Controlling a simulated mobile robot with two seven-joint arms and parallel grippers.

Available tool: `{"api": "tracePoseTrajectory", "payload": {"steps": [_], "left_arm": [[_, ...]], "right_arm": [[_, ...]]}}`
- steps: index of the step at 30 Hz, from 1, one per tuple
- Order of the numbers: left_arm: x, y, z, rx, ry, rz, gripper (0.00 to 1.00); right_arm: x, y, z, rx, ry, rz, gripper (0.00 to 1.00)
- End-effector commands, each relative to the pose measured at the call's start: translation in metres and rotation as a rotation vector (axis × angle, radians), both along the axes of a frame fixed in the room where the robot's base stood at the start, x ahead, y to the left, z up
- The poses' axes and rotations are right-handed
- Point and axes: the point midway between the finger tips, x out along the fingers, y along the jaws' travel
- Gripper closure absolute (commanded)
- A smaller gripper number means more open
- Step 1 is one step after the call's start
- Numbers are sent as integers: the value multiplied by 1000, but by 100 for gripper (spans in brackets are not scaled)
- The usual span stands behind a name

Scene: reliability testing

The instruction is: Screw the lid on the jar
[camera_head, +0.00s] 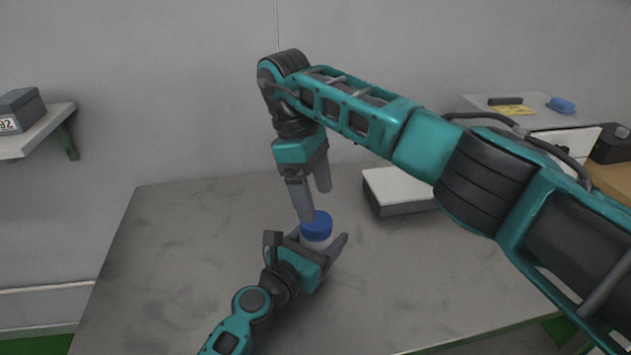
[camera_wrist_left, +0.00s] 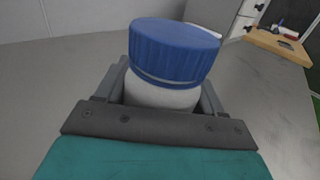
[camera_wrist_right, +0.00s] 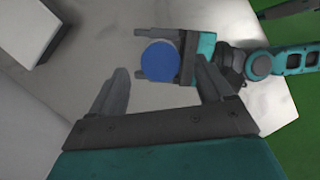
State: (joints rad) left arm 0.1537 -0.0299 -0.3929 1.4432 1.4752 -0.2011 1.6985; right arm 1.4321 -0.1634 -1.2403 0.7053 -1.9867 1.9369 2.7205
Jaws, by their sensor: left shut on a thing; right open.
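The white jar (camera_wrist_left: 160,95) stands upright between the fingers of my left gripper (camera_head: 308,242), which is shut on it near the table top. The blue ribbed lid (camera_head: 317,225) sits on top of the jar; in the left wrist view the lid (camera_wrist_left: 175,50) looks slightly tilted, with a thin pale band under it. My right gripper (camera_head: 314,200) points down from above, open and empty, its fingertips close over the lid. In the right wrist view the lid (camera_wrist_right: 159,61) shows from above, beyond and between the two open fingers. Most of the jar's body is hidden by my left gripper.
The grey table (camera_head: 180,260) is mostly bare around the jar. A white-topped box (camera_head: 399,189) lies at the table's back right. A wall shelf with a dark box (camera_head: 20,110) is at the left. A blue item (camera_head: 561,104) is on a surface at the far right.

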Motion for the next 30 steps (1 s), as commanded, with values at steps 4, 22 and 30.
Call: {"api": "tracePoseTrajectory", "payload": {"steps": [4,22,30], "left_arm": [[0,0,-1,1,2,0,100],[0,0,-1,1,1,-1,100],[0,0,-1,1,1,-1,100]], "right_arm": [[2,-1,3,49,43,267,20],[4,-1,13,217,202,1466,20],[4,-2,17,253,262,2012,20]]}}
